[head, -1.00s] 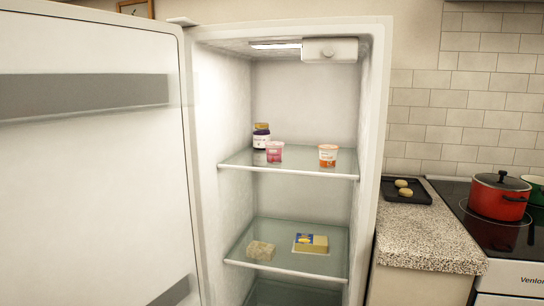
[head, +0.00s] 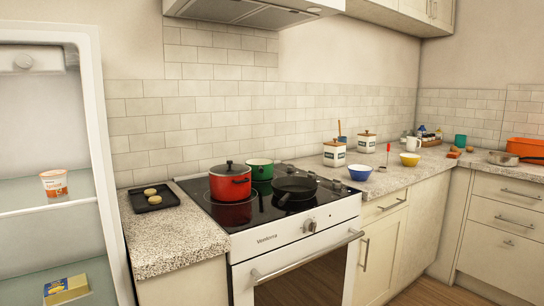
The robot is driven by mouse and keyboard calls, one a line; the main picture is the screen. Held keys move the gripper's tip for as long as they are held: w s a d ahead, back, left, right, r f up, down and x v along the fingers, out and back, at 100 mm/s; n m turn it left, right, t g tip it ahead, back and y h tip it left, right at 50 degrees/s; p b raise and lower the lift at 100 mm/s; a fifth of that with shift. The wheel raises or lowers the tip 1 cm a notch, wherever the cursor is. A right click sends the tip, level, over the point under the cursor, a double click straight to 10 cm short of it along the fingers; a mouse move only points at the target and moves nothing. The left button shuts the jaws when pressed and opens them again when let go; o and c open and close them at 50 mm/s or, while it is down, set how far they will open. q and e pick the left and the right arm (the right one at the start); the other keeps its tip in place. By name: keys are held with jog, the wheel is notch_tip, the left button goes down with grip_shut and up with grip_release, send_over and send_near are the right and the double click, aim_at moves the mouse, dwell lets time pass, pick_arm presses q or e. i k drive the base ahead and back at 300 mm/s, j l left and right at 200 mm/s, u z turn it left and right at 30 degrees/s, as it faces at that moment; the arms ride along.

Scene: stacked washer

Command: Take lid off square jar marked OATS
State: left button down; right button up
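Two white square jars with brown wooden lids stand on the counter right of the stove in the head view. The nearer jar (head: 334,155) has its lid (head: 335,140) on and a dark label on its front. The farther jar (head: 367,144) also has its lid (head: 367,133) on and a dark label. The label words are too small to read, so I cannot tell which jar is marked OATS. Neither of my grippers is in view.
The open fridge (head: 103,150) is at the left. The stove (head: 280,220) holds a red pot (head: 229,182), a green pot (head: 260,170) and a black pan (head: 294,188). A blue bowl (head: 360,173) and a yellow bowl (head: 409,160) stand near the jars.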

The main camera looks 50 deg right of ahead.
aim_at(335, 141)
jog(key=z, duration=2)
